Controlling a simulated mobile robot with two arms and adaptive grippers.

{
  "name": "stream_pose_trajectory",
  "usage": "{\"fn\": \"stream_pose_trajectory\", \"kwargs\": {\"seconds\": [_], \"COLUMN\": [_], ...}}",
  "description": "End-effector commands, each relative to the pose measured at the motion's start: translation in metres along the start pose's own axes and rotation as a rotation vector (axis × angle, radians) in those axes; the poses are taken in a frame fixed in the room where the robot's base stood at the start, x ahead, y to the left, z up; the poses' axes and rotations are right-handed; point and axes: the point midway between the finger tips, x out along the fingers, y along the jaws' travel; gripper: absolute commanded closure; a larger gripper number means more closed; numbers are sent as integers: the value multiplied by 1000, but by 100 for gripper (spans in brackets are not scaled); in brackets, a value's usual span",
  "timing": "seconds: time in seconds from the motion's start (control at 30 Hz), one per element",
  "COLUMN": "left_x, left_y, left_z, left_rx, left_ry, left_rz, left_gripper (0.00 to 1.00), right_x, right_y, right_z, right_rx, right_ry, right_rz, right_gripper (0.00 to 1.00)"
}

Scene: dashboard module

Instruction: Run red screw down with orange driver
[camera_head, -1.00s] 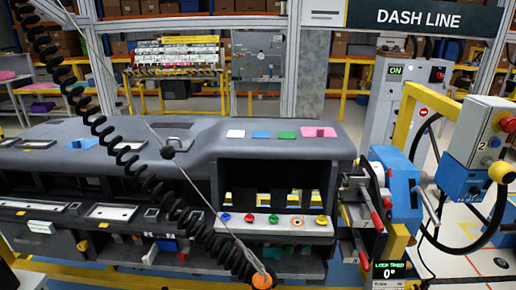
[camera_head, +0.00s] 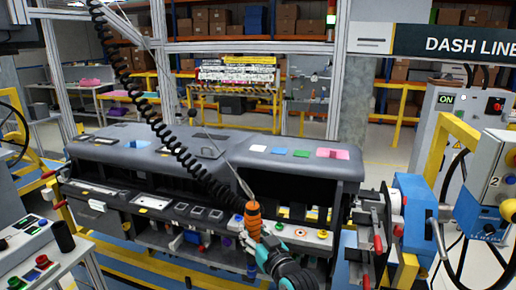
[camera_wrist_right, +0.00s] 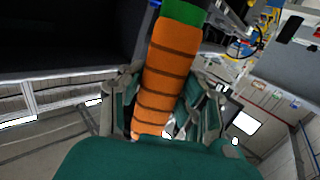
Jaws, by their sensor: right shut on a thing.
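The orange driver (camera_head: 253,218) hangs upright from a black coiled cable (camera_head: 170,130) in front of the dashboard module (camera_head: 297,170). My right gripper (camera_head: 258,248) is shut on the driver; the wrist view also shows the banded orange handle (camera_wrist_right: 166,80) between the fingers (camera_wrist_right: 165,110). The light panel (camera_head: 312,236) carries a row of coloured screws. A blue one (camera_head: 238,217), a green one (camera_head: 278,226) and a yellow one (camera_head: 322,234) show. The driver's tip is not clear. My left gripper is not in view.
A blue clamp unit with red handles (camera_head: 412,208) stands right of the module. A button console (camera_head: 35,245) is at the lower left. Coloured pads, including a pink one (camera_head: 332,153), lie on the module's top.

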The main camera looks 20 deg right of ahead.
Motion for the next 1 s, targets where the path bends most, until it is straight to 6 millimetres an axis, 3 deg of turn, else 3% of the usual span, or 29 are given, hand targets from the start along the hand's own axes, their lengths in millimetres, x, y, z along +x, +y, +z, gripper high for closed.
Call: {"fn": "stream_pose_trajectory", "kwargs": {"seconds": [0.03, 0.2, 0.5, 0.7, 1.0], "left_x": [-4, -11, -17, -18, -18], "left_y": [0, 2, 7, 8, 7], "left_z": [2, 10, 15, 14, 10], "left_rx": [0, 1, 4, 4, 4], "left_ry": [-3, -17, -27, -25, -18], "left_rz": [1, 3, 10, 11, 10], "left_gripper": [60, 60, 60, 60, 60], "right_x": [18, 63, 102, 109, 109], "right_y": [9, 34, 68, 76, 77], "right_z": [-25, -82, -164, -182, -183], "right_rx": [-9, -15, -10, -4, -4], "right_ry": [8, -7, -24, -30, -31], "right_rz": [3, 15, 45, 54, 54], "right_gripper": [100, 100, 100, 100, 100]}}
